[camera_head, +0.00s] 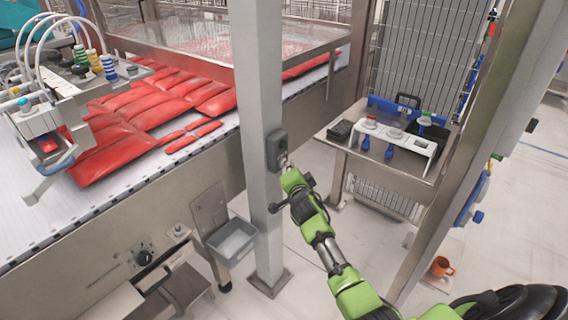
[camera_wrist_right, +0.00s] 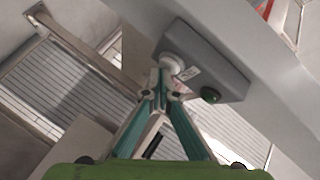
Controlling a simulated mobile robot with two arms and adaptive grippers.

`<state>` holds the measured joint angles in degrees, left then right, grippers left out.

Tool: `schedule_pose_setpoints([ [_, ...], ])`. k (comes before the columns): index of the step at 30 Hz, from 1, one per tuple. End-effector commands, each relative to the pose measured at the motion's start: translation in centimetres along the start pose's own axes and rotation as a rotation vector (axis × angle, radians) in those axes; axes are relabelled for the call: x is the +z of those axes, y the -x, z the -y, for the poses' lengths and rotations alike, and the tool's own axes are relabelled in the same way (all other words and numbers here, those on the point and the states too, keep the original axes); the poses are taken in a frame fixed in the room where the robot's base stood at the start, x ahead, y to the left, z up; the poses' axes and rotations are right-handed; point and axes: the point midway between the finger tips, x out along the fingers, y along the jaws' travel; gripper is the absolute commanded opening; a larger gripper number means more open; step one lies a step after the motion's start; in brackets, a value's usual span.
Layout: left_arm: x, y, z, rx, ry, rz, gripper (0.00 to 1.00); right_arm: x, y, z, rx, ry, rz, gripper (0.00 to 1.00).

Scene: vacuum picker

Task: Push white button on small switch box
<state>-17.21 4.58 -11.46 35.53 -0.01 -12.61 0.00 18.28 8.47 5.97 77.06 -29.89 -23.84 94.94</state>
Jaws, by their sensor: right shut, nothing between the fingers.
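The small switch box (camera_head: 277,148) is dark grey and fixed to the grey post (camera_head: 257,100) in the head view. My left gripper is out of view.
A conveyor (camera_head: 215,150) carries red packs behind the post. A vacuum picker (camera_head: 45,120) stands at the left. A grey bin (camera_head: 232,242) hangs left of the post. A small table (camera_head: 385,163) with tools is at the right.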

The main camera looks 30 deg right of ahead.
Motion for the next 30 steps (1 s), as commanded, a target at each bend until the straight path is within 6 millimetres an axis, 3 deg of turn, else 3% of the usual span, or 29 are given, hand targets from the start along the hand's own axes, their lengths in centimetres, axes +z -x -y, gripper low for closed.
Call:
schedule_pose_setpoints([
  [30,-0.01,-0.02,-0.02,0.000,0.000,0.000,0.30,-0.04,0.20,-0.11,0.000,-0.001,0.001,0.00],
])
